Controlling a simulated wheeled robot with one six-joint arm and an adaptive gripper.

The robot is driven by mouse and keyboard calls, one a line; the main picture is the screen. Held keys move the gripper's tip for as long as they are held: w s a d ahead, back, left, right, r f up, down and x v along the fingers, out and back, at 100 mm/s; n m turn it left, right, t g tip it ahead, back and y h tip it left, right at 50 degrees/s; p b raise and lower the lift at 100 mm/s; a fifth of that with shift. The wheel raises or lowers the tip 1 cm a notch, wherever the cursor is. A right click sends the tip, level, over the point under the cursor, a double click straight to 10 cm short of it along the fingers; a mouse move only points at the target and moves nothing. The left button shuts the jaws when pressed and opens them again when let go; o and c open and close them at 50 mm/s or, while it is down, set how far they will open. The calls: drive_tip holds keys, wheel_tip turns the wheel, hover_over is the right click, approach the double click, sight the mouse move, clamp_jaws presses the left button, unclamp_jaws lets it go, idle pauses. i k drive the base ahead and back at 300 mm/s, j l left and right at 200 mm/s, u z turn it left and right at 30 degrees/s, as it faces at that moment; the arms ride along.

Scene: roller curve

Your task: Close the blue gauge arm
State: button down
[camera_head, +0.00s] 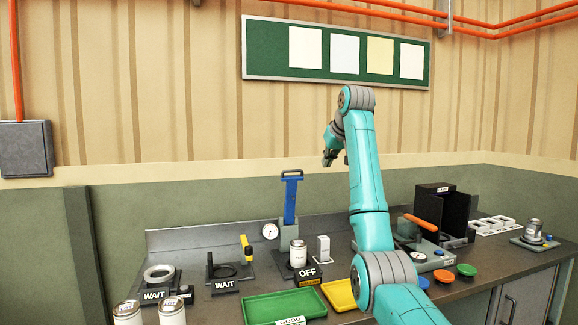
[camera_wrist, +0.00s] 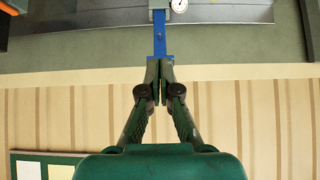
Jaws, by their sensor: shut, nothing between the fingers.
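The blue gauge arm (camera_head: 290,203) stands upright at the back of the bench, with a loop handle at its top. Its round white dial (camera_head: 270,231) is at its lower left, and a can (camera_head: 298,252) stands on the base in front of it. My gripper (camera_head: 327,162) is up and to the right of the handle in the head view. In the wrist view, my gripper (camera_wrist: 160,62) is shut and empty, with its fingertips overlapping the end of the blue arm (camera_wrist: 159,36). I cannot tell whether they touch.
A green tray (camera_head: 255,311) and a yellow tray (camera_head: 334,290) lie at the front. Left are two stations with WAIT signs (camera_head: 153,295). An orange-handled device (camera_head: 420,222) and a black booth (camera_head: 441,210) stand right of my arm. The air around the blue handle looks clear.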

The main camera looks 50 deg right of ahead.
sight(291, 182)
drive_tip(key=i+l, duration=0.9)
drive_tip(key=i, duration=0.1)
